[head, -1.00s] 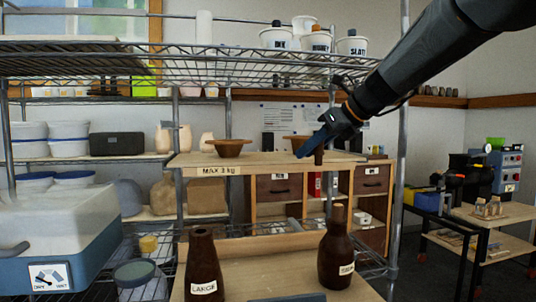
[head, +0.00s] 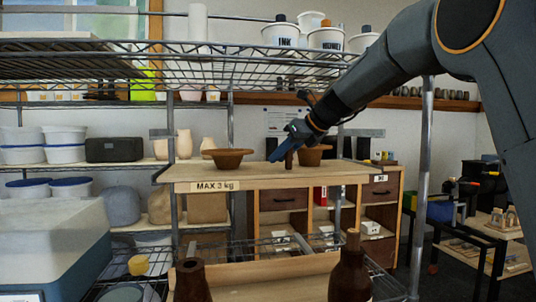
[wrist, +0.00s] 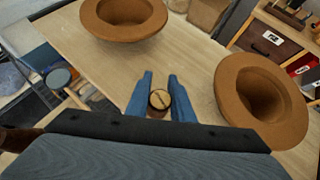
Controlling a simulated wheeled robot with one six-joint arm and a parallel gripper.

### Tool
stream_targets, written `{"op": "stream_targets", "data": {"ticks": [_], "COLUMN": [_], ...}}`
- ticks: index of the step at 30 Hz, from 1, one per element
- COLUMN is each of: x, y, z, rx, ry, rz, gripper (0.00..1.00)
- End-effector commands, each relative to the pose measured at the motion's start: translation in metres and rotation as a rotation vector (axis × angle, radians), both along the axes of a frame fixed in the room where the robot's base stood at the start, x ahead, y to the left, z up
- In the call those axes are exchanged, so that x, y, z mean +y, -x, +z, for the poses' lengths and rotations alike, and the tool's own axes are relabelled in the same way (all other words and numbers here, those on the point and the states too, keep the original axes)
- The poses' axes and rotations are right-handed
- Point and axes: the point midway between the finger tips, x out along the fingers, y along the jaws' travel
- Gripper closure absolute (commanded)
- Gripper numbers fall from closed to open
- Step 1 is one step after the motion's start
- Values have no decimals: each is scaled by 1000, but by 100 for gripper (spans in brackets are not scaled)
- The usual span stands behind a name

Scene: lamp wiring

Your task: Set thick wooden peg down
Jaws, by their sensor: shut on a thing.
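The thick wooden peg (head: 289,160) is upright in my gripper (head: 281,150), above or on the wooden shelf board labelled "MAX 3 kg" (head: 240,172). I cannot tell whether its lower end touches the board. In the wrist view the round top of the peg (wrist: 159,99) shows between the two blue fingers of my gripper (wrist: 160,82), which are shut on it. One brown bowl (head: 228,158) stands left of the peg and another brown bowl (head: 314,155) stands to its right. The peg is apart from both bowls.
In the head view, a dark bottle with a wooden stopper (head: 351,272) and a dark bottle neck (head: 191,280) stand lower in front. A wire shelf (head: 180,62) with labelled pots hangs above the board. The board is bare at its left end and front.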

Motion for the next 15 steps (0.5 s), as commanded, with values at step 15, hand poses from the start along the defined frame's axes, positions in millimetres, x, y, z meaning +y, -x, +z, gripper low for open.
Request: {"op": "stream_targets", "data": {"ticks": [15], "x": [39], "y": [-35], "z": [0], "rx": [0], "ry": [1], "rz": [1], "gripper": [100]}}
